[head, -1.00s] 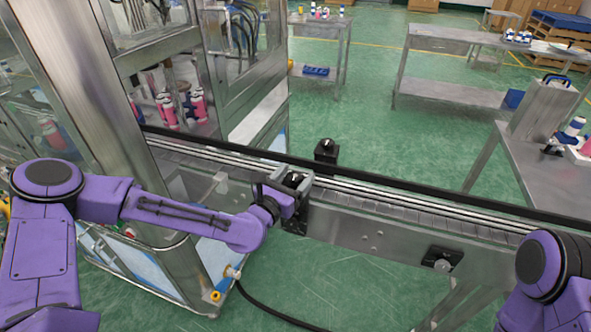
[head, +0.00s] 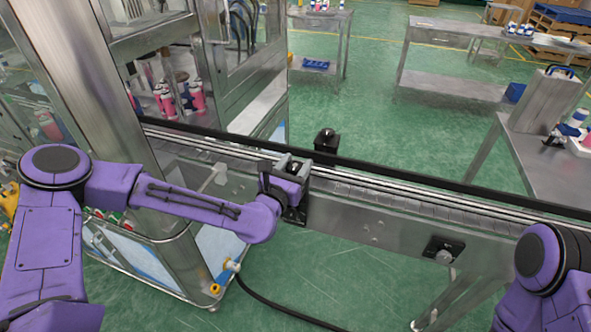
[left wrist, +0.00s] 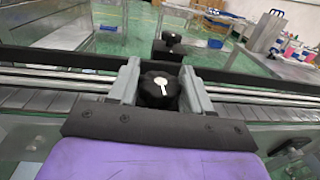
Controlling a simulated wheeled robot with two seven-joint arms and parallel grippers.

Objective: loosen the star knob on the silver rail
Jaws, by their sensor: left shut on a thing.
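The star knob (left wrist: 160,90) is black with a white mark on its top. It sits between the two grey fingers of my left gripper (left wrist: 161,84) in the left wrist view, and the gripper is shut on it. In the head view my left gripper (head: 290,170) is at the near side of the silver rail (head: 385,225) and mostly hides the knob. The rail runs across both views. My right arm (head: 550,270) shows at the lower right, but its gripper is out of view.
A black block (head: 326,141) stands on the rail's far side. A second black fitting (head: 443,250) sits on the rail's near face to the right. A metal-framed glass machine (head: 150,130) stands at the left. A steel table (head: 540,160) is at the right.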

